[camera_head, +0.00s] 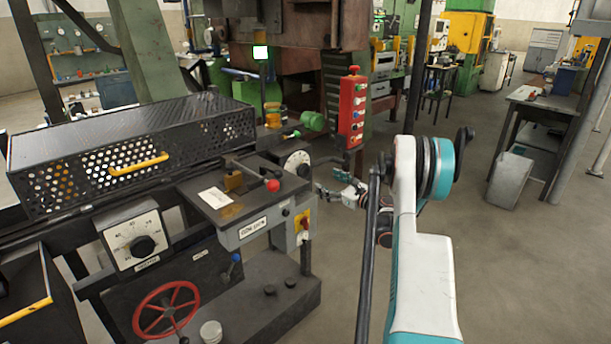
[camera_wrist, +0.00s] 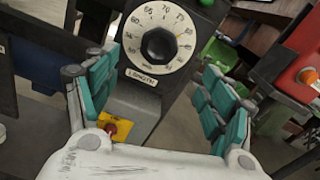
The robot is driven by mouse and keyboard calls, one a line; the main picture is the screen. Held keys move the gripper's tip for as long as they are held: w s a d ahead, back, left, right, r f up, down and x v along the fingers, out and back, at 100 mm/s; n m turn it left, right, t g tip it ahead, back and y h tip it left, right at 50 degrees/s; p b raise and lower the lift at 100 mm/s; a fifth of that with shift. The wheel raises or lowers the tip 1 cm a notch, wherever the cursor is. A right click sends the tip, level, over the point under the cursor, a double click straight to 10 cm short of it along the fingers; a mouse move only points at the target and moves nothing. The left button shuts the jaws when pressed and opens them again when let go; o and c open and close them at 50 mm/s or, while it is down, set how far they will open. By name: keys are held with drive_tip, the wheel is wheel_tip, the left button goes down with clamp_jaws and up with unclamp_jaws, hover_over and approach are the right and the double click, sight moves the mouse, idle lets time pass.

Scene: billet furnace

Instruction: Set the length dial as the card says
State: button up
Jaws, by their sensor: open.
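The length dial (camera_wrist: 158,45) is a round white plate with black numbers and a black knob in the middle, at the upper middle of the wrist view. A small label below it seems to read LENGTH. It also shows in the head view (camera_head: 297,160) at the right end of the machine. The knob's setting cannot be read surely. My gripper (camera_wrist: 160,92) is open, its teal-padded fingers spread left and right below the dial, with nothing between them. In the head view my gripper (camera_head: 330,181) is right of the dial. A white card (camera_head: 215,197) lies on the machine's small table, its writing too small to read.
A red-knobbed lever (camera_head: 271,185) stands between card and dial. Another dial (camera_head: 141,243) with a black knob is at lower left, above a red handwheel (camera_head: 166,309). A red button box (camera_head: 352,108) hangs behind my gripper.

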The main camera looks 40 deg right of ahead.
sight(305, 170)
drive_tip(key=w+b, duration=0.1)
drive_tip(key=w, duration=0.3)
drive_tip(key=w+b, duration=0.1)
drive_tip(key=w, duration=0.4)
drive_tip(key=w+a+b, duration=0.1)
drive_tip(key=w+b, duration=0.1)
drive_tip(key=w, duration=0.2)
drive_tip(key=shift+w, duration=0.3)
drive_tip(key=c, duration=1.1)
